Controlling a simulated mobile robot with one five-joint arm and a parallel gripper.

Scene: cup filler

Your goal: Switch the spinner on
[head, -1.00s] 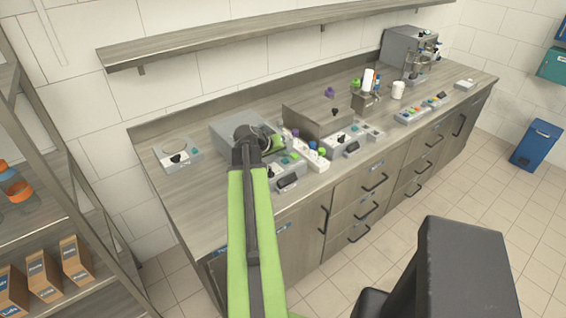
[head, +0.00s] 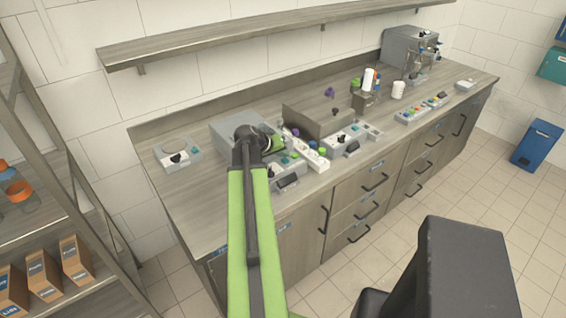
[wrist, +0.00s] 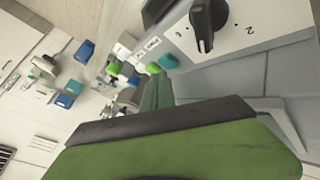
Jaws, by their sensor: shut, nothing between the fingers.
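I cannot tell for sure which device is the spinner. In the wrist view, a light grey panel with a black knob (wrist: 207,22) and a printed "2" lies close ahead at the top. A green button (wrist: 168,61) shows at its lower left. My gripper (wrist: 156,92) is shut and empty, below and left of the knob and apart from it. In the head view my gripper (head: 275,144) is over the left half of the counter, at the grey box (head: 228,128). My arm hides part of this box and its front.
The counter (head: 205,215) also carries a small device with a black knob (head: 176,157) at left, a white power strip (head: 308,152), a grey control box (head: 350,140), a white cup (head: 398,89) and a large machine (head: 405,48). A shelf (head: 200,45) runs above.

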